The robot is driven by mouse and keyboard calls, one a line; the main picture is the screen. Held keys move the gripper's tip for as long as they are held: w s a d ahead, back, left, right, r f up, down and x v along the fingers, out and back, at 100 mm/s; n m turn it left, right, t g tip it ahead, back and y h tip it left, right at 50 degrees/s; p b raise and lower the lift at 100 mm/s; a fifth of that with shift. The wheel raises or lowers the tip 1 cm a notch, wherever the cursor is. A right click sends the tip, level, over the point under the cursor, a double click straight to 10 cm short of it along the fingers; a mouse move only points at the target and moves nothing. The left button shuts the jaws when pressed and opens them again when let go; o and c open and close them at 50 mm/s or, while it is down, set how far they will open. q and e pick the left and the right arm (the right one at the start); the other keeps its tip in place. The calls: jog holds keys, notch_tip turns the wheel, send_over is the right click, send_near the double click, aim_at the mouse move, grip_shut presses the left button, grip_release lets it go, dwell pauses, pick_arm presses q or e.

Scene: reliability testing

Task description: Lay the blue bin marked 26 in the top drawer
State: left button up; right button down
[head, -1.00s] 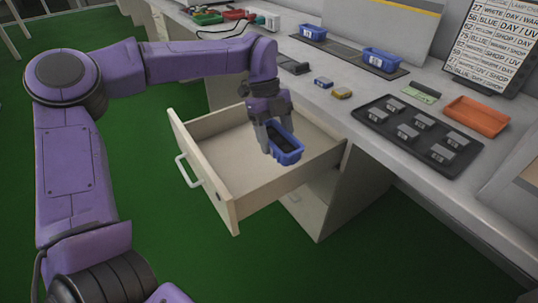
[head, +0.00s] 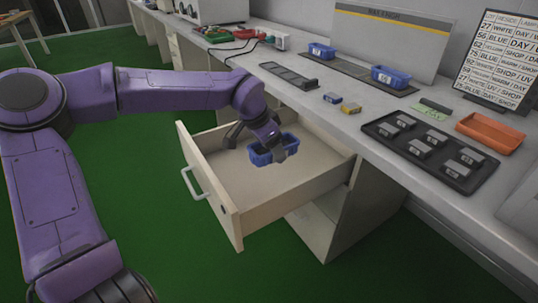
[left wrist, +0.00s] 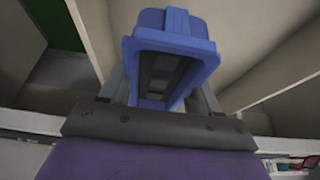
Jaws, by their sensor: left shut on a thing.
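My left gripper (head: 256,146) is shut on a small blue bin (head: 262,158), inside the outline of the open top drawer (head: 240,178). The bin looks roughly level, with its open side up. I cannot tell whether it touches the drawer floor. No number on it can be read. In the left wrist view the bin (left wrist: 172,36) sits between the two fingers (left wrist: 162,92), its hollow facing the camera. The drawer is pale, pulled well out, with a white handle (head: 196,184) on its front. My right gripper is not in view.
On the bench stand two other blue bins (head: 391,77) (head: 321,51), a black tray with several grey parts (head: 428,148), an orange tray (head: 490,132), and small blue and yellow blocks (head: 332,98) (head: 351,108). The rest of the drawer looks empty.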

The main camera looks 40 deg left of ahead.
pick_arm(q)
jog(key=b, duration=0.1)
send_over(271, 166)
jog(key=s, duration=0.2)
jog(key=f, duration=0.7)
jog(key=shift+w+a+f, duration=0.15)
jog(key=shift+w+f, duration=0.05)
jog(key=shift+w, duration=0.05)
jog(key=f, duration=0.1)
jog(key=f+b, duration=0.1)
jog(key=f, duration=0.1)
jog(key=shift+w+a+f, duration=0.15)
jog(key=shift+a+f, duration=0.05)
jog(key=shift+f, duration=0.1)
jog(key=o, duration=1.2)
jog(key=shift+p+v, duration=1.4)
jog(key=shift+v, duration=4.65)
jog(key=shift+d, duration=0.1)
